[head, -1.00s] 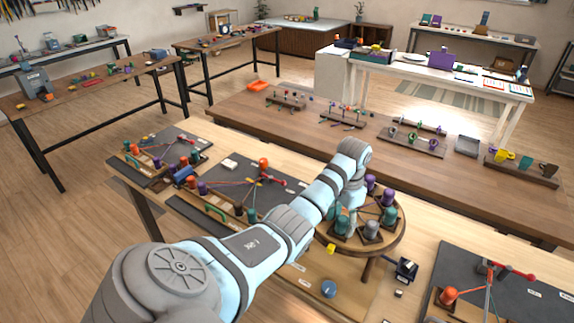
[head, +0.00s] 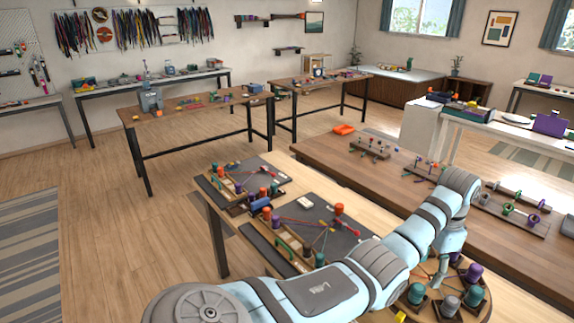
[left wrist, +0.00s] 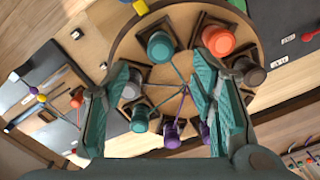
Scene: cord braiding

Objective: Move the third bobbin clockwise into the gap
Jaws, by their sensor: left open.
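The round wooden braiding stand (left wrist: 193,17) fills much of the left wrist view, with cords meeting near its middle. Around it stand a teal bobbin (left wrist: 160,47), an orange bobbin (left wrist: 218,41), a grey bobbin (left wrist: 131,90), another teal bobbin (left wrist: 140,120) and a purple bobbin (left wrist: 171,135). My left gripper (left wrist: 165,95) is open above the stand, its two teal fingers spread apart with nothing clamped between them. The fingers hide parts of the ring, and I cannot tell which place is the gap. In the head view, a grey bobbin (head: 449,307) and a teal bobbin (head: 473,296) show at the stand's near side.
Dark boards (head: 300,228) with other bobbins and cords lie left of the stand on the same table. A yellow block (left wrist: 140,7) lies by the stand's rim. A long brown table (head: 350,178) with small racks stands behind. My left arm covers part of the near table.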

